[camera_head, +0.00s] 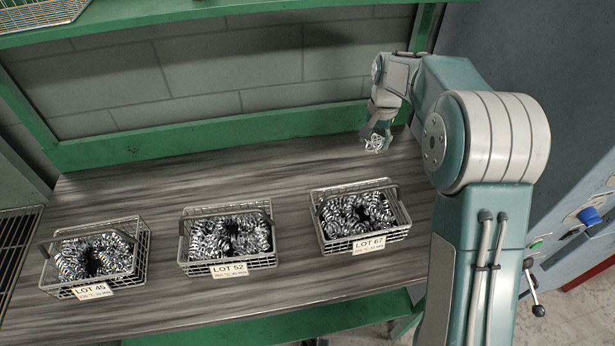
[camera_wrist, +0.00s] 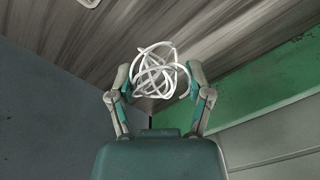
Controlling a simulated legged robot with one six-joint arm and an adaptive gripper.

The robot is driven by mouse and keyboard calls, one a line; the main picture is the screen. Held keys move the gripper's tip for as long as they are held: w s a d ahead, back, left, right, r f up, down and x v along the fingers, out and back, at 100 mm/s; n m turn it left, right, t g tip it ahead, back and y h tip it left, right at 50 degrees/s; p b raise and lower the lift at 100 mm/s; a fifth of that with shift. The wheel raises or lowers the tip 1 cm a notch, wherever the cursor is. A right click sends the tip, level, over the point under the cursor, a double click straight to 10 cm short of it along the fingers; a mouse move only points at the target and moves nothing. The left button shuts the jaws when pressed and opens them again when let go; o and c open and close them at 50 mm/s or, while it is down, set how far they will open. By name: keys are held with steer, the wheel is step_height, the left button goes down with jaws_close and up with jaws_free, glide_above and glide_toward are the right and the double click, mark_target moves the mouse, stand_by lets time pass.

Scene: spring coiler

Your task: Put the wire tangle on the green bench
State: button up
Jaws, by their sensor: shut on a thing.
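The wire tangle (camera_head: 375,143) is a small ball of looped, pale silvery wire. My gripper (camera_head: 376,138) is shut on it near the back right of the bench. In the wrist view the tangle (camera_wrist: 160,72) sits between the two fingertips of my gripper (camera_wrist: 160,80), with loops standing out past them. The green bench (camera_head: 160,190) has a grey, wood-grained top and a green frame. The tangle shows over the bench top in the head view; whether it touches the surface I cannot tell.
Three wire baskets of coiled springs stand on the bench, labelled LOT 45 (camera_head: 97,262), LOT 52 (camera_head: 228,238) and LOT 67 (camera_head: 360,218). A green shelf (camera_head: 200,10) runs above. A grey machine with a blue knob (camera_head: 590,216) stands at right. The bench top behind the baskets is clear.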

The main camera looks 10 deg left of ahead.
mark_target(366, 174)
step_height(366, 174, down, 10)
steer(key=shift+a+f, duration=0.1)
stand_by(0.4)
steer(key=o, duration=1.1)
steer(key=shift+o, duration=0.2)
